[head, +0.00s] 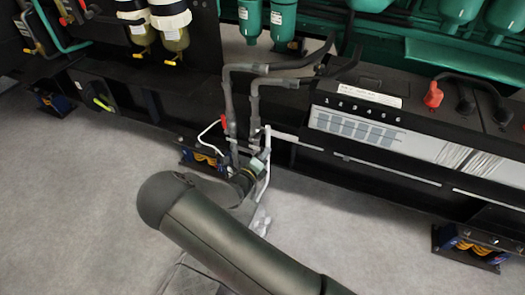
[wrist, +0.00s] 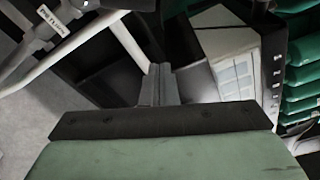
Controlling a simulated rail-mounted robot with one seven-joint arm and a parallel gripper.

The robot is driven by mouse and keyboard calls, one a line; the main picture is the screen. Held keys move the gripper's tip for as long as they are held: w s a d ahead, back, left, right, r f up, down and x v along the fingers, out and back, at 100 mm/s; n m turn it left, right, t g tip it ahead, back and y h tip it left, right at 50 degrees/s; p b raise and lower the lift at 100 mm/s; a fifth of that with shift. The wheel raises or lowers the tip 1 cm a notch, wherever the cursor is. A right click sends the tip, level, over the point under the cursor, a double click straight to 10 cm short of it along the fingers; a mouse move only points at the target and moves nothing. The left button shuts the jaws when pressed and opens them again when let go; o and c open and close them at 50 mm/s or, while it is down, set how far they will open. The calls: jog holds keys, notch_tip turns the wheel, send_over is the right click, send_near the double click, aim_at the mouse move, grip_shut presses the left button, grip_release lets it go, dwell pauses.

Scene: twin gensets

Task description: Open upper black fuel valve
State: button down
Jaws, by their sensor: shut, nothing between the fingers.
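My gripper (head: 265,143) is near the lower ends of the two fuel pipes in the head view. In the wrist view its two grey fingers (wrist: 158,84) are together with nothing between them. A red valve handle (head: 225,123) is on the left pipe, left of my gripper. I cannot pick out the upper black fuel valve with certainty; the fittings around my gripper are small, dark and partly hidden by it. In the wrist view a pale pipe with a label (wrist: 48,14) crosses the upper left, apart from the fingers.
Two grey hoses (head: 228,88) bend down from the green engine. A black battery box (head: 365,85) with a red terminal cap (head: 433,95) stands right of the pipes. A dark frame rail (head: 385,175) runs below it.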

aim_at(257, 135)
jog(key=b+x, duration=0.2)
jog(key=x, duration=0.6)
jog(key=a, duration=0.1)
jog(key=a+r, duration=0.1)
jog(key=a, duration=0.2)
jog(key=shift+r, duration=0.35)
jog(key=shift+w+a+r+n+p, duration=0.15)
jog(key=shift+r+n+p, duration=0.05)
jog(key=shift+n+p, duration=0.15)
